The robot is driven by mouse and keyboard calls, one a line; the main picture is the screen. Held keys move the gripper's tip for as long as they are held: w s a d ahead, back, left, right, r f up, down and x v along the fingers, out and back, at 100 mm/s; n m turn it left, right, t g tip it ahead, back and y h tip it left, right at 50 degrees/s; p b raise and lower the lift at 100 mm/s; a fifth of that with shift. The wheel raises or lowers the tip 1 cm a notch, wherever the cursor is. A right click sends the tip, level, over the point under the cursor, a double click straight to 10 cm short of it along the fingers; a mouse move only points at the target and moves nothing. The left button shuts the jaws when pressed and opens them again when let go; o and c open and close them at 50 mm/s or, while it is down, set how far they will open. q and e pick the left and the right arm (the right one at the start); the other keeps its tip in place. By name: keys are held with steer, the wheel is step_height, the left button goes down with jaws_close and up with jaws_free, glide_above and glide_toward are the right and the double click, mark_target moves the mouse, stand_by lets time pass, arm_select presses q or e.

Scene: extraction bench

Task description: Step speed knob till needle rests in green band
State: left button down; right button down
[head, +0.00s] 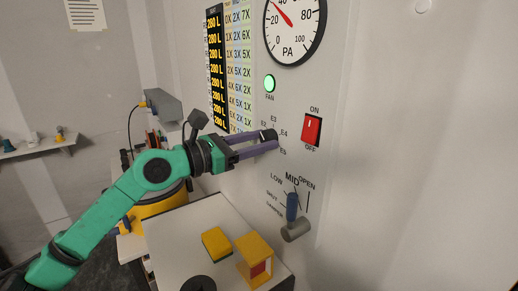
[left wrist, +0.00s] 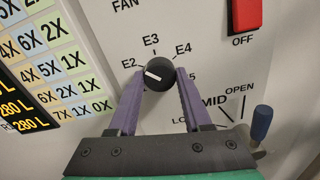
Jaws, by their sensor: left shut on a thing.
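The black speed knob (left wrist: 158,76) sits on the wall panel amid labels E2, E3 and E4, with another label partly hidden. Its white pointer mark lies left of centre, toward E2. In the head view the knob (head: 269,135) is partly covered by my fingers. My left gripper (head: 271,141), with purple fingers, is shut on the knob from both sides, as the left wrist view shows (left wrist: 158,80). The round PA gauge (head: 295,28) is cut off at the top. Its red needle points up and left, near 40. I cannot make out a green band. My right gripper is not in view.
A green FAN lamp (head: 269,83) is lit. A red ON/OFF switch (head: 312,130) is right of the knob. A blue-handled damper lever (head: 292,206) is below. Yellow blocks (head: 217,243) lie on the white bench (head: 180,236). A speed chart (head: 240,70) hangs left.

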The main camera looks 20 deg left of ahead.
arm_select(q)
steer(key=m+b, duration=0.3)
steer(key=m, duration=0.1)
steer(key=shift+f+m+b, duration=0.15)
steer(key=shift+m+b, duration=0.15)
steer(key=shift+b, duration=0.05)
steer(key=shift+m+b, duration=1.3)
steer(key=shift+m, duration=1)
steer(key=shift+c, duration=1.7)
jaws_free()
